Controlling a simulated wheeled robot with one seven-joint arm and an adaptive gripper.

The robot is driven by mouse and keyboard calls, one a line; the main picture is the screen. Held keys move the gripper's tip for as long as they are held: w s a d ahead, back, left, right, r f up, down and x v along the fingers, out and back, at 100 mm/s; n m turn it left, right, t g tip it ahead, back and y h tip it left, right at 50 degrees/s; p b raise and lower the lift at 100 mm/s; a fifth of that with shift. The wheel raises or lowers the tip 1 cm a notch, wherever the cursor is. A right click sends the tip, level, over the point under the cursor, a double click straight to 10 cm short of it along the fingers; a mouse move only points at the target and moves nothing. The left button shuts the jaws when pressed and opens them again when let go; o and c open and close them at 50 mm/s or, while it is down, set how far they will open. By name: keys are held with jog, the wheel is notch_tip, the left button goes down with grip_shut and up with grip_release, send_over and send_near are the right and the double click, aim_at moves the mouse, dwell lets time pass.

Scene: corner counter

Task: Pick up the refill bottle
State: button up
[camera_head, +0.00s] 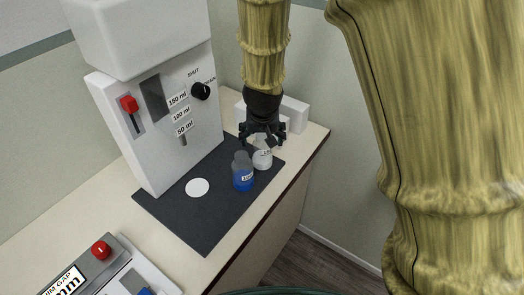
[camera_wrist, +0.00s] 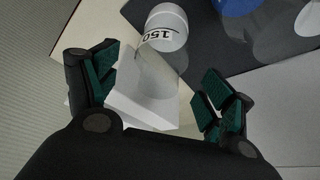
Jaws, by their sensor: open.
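Two bottles stand upright on the dark mat (camera_head: 207,222). One has white contents, a clear upper part and a label (camera_head: 263,159); this white bottle shows "150" in the wrist view (camera_wrist: 166,40). The other is a blue-filled bottle (camera_head: 243,179), cut off at the top edge of the wrist view (camera_wrist: 236,6). I cannot tell which is the refill bottle. My gripper (camera_head: 262,138) is open, pointing down at the top of the white bottle. In the wrist view its fingers (camera_wrist: 158,88) are spread, with the clear upper part appearing between them. Contact cannot be told.
A white dispenser (camera_head: 165,115) with a red lever and black knob stands left of the bottles. A white disc (camera_head: 197,187) lies on the mat. White boxes (camera_head: 295,113) stand behind my gripper. A grey device with a red button (camera_head: 101,251) is at front left.

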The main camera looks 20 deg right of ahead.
jog(key=shift+p+x, duration=0.7)
jog(key=shift+x, duration=2.2)
jog(key=shift+s, duration=0.1)
jog(key=shift+c, duration=0.5)
jog(key=c, duration=1.1)
jog(key=shift+o, duration=0.2)
jog(key=shift+r, duration=0.2)
notch_tip(320, 180, up, 10)
jog(key=p, duration=0.9)
jog(key=shift+f, duration=0.15)
